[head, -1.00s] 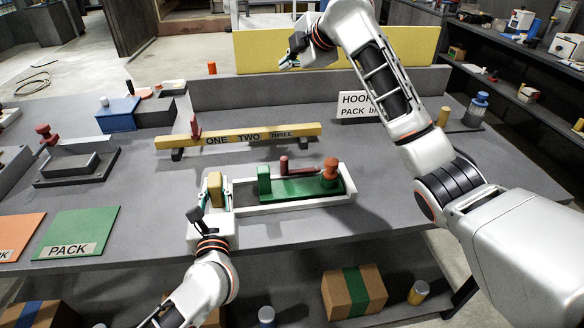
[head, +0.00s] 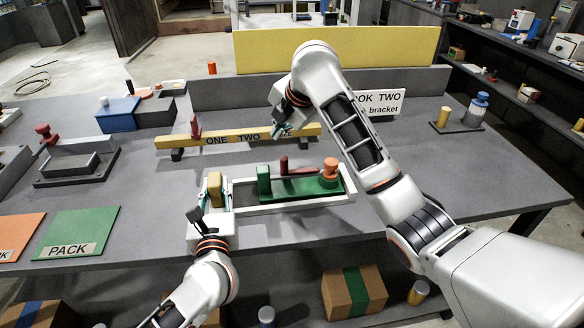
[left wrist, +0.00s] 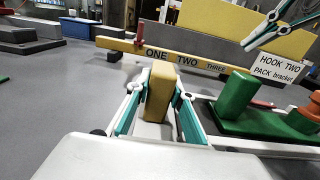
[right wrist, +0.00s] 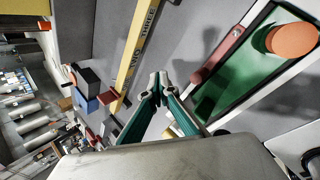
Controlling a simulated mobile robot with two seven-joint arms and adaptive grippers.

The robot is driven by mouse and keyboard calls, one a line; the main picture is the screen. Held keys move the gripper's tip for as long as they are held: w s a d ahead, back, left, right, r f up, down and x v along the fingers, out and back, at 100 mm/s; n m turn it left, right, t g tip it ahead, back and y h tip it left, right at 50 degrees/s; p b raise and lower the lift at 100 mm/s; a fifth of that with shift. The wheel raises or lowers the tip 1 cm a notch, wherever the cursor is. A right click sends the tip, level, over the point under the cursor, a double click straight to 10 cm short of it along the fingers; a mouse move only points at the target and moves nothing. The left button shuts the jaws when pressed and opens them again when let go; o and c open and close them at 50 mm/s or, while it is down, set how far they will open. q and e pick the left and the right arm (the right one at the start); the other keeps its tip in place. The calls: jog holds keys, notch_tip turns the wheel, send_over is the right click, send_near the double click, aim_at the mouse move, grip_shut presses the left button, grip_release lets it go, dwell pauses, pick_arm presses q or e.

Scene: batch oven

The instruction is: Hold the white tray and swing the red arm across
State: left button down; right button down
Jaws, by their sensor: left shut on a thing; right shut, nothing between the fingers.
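The white tray (head: 295,207) lies on the grey bench and holds a green plate with a green post (head: 264,181) at its left end and an orange-capped post (head: 330,167) at its right. The red arm (head: 284,166) shows as a dark red grip, with a bar running right towards the orange cap; it also shows in the right wrist view (right wrist: 218,55). My left gripper (head: 215,192) is shut on the yellow block (left wrist: 161,90) at the tray's left end. My right gripper (head: 282,130) is shut and empty, above and behind the tray near the yellow beam.
The yellow beam (head: 230,138) marked ONE, TWO, THREE stands behind the tray with a red peg (head: 195,127) near its left end. A white sign reading HOOK TWO (head: 385,103) stands behind my right arm. A green PACK mat (head: 80,228) lies left; the bench right of the tray is clear.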

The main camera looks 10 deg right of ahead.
pick_arm(q)
jog(key=shift+f, duration=0.15)
pick_arm(e)
jog(key=shift+f, duration=4.15)
jog(key=shift+r, duration=0.15)
jog(key=shift+s, duration=0.15)
jog(key=shift+s+d, duration=0.4)
jog(key=shift+s, duration=0.75)
jog(key=shift+s+d, duration=0.4)
jog(key=shift+s, duration=0.7)
jog(key=shift+s+d, duration=0.4)
jog(key=shift+s, duration=0.75)
jog(key=shift+s+d, duration=0.3)
jog(key=shift+s, duration=0.25)
jog(key=shift+s+d, duration=0.25)
jog(key=shift+s, duration=0.25)
jog(key=shift+w, duration=0.15)
jog(key=shift+w+a+r, duration=0.1)
jog(key=shift+w+a, duration=0.1)
jog(key=shift+w, duration=0.3)
